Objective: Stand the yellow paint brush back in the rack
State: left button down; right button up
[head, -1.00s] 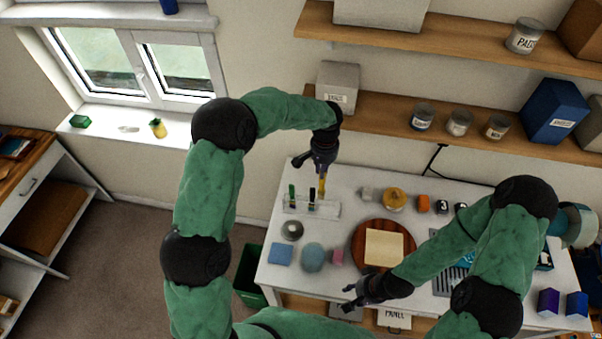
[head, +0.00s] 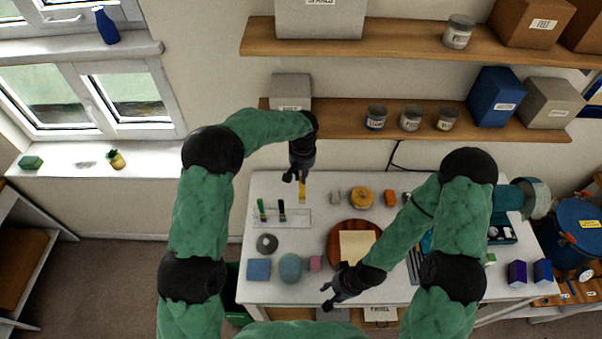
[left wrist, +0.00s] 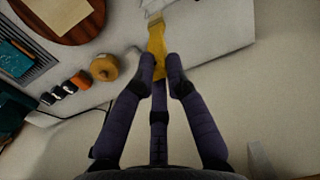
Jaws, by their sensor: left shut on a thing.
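My left gripper (head: 299,176) is shut on the yellow paint brush (head: 302,190), holding it upright near the right end of the rack. In the left wrist view the yellow brush (left wrist: 157,40) extends from between the fingertips (left wrist: 160,65), its pale tip pointing away. The rack (head: 292,217) is a pale, see-through stand at the table's back left. A green brush (head: 262,209) and a dark brush (head: 282,210) stand in it. I cannot tell whether the yellow brush touches the rack. My right gripper (head: 335,292) looks open and empty near the table's front edge.
A round brown board (head: 338,236) with a tan square is to the right. A yellow round thing (head: 361,197) stands behind it.

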aim_at(302, 195)
pick_arm(q)
jog(key=shift+f+b, duration=0.55)
jog(key=shift+f, duration=1.2)
jog(key=shift+f+b, duration=4.1)
jog(key=shift+f, duration=1)
pick_arm(e)
jog(key=shift+f, duration=4.75)
pick_arm(q)
jog(key=c, duration=1.2)
grip_release()
jog(key=shift+o, duration=0.3)
jog(key=o, duration=0.4)
jog(key=shift+r, duration=0.1)
pick_arm(e)
jog(key=shift+r, duration=0.1)
